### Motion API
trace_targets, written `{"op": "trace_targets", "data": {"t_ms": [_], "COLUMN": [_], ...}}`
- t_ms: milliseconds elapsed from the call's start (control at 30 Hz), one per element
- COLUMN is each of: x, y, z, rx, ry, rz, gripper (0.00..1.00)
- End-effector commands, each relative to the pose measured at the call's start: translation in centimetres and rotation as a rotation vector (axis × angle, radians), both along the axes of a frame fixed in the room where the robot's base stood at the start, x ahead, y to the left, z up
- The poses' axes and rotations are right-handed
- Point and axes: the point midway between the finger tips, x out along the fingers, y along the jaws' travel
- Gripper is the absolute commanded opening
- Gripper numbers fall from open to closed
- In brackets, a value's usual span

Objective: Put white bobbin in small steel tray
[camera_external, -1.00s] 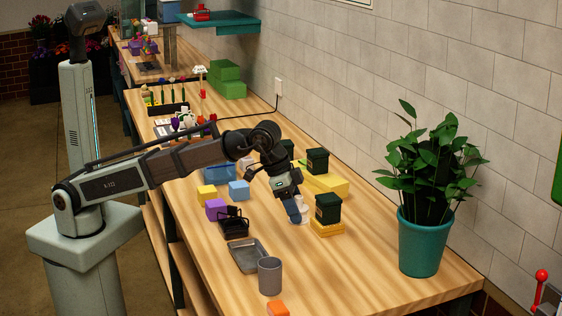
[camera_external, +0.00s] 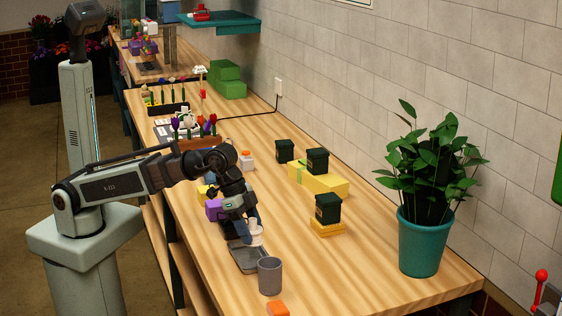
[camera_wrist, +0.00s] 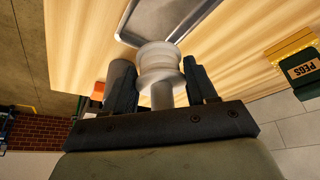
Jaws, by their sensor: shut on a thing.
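The white bobbin (camera_wrist: 158,62) is held between the two fingers of my gripper (camera_wrist: 158,88) in the wrist view. In the external view the bobbin (camera_external: 256,232) hangs below my gripper (camera_external: 250,219), over the far part of the small steel tray (camera_external: 248,262). The tray is shallow, grey and rectangular, and its near part shows bare. In the wrist view the tray (camera_wrist: 140,40) lies beyond the bobbin. I cannot tell the exact gap between bobbin and tray.
A grey cup (camera_external: 270,277) stands close beside the tray, with an orange block (camera_external: 277,309) nearer the front. A purple block (camera_external: 214,210) is by my wrist. A dark green tin (camera_external: 327,208) stands on a yellow block to the right.

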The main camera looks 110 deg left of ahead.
Motion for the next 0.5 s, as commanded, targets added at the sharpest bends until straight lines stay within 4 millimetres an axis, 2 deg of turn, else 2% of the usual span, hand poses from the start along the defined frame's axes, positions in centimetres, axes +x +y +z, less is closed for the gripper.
{"op": "trace_targets", "data": {"t_ms": [100,367,500], "x": [-0.1,0.0,-0.1], "y": [0.0,0.0,0.0], "z": [-1.8,-3.2,-4.6], "rx": [0.0,0.0,0.0], "ry": [0.002,0.001,0.002], "rz": [0.001,0.001,0.001], "gripper": [0.27,0.27,0.27]}}
